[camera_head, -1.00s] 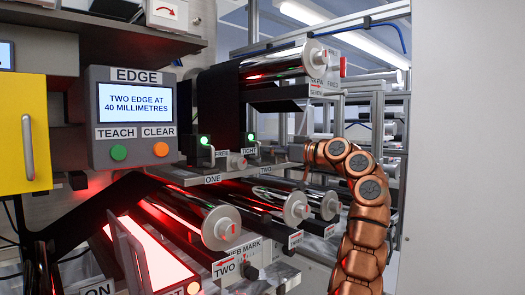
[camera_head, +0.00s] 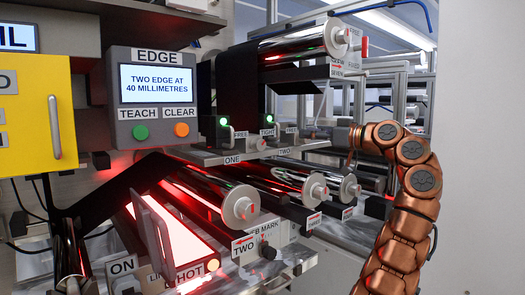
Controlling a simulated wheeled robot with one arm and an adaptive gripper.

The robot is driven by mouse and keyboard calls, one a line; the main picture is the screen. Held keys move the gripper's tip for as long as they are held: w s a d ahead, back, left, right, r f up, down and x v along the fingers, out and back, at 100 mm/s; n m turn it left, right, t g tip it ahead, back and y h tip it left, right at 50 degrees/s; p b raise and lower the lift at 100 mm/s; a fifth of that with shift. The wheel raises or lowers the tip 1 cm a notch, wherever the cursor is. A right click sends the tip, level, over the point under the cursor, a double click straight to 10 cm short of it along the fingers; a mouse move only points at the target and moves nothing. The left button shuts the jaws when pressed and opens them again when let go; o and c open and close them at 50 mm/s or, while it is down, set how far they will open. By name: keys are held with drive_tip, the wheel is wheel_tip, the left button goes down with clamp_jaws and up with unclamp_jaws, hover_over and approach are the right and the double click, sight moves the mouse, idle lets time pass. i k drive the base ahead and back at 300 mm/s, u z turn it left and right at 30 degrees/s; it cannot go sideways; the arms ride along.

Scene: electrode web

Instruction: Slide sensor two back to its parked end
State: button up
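Two small sensors with green lights stand on the grey rail (camera_head: 205,157). One sensor (camera_head: 224,124) is above the label ONE, and the other, which I take as sensor two (camera_head: 268,121), is further right, nearer the label TWO (camera_head: 285,152). Labels FREE and TIGHT and a round knob (camera_head: 261,144) sit between and beside them. My gripper (camera_head: 352,158) is at the right, beyond the rail's right end and apart from sensor two. Only a small part of it shows behind my copper arm, so its fingers cannot be made out.
Shiny rollers (camera_head: 241,207) stick out below the rail, and another roller (camera_head: 336,38) is above it. The EDGE panel (camera_head: 155,98) reads "TWO EDGE AT 40 MILLIMETRES". A glowing plate (camera_head: 172,245) marked HOT is at lower left. A plain wall is at right.

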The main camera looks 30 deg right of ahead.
sight(267, 120)
drive_tip(key=k, duration=1)
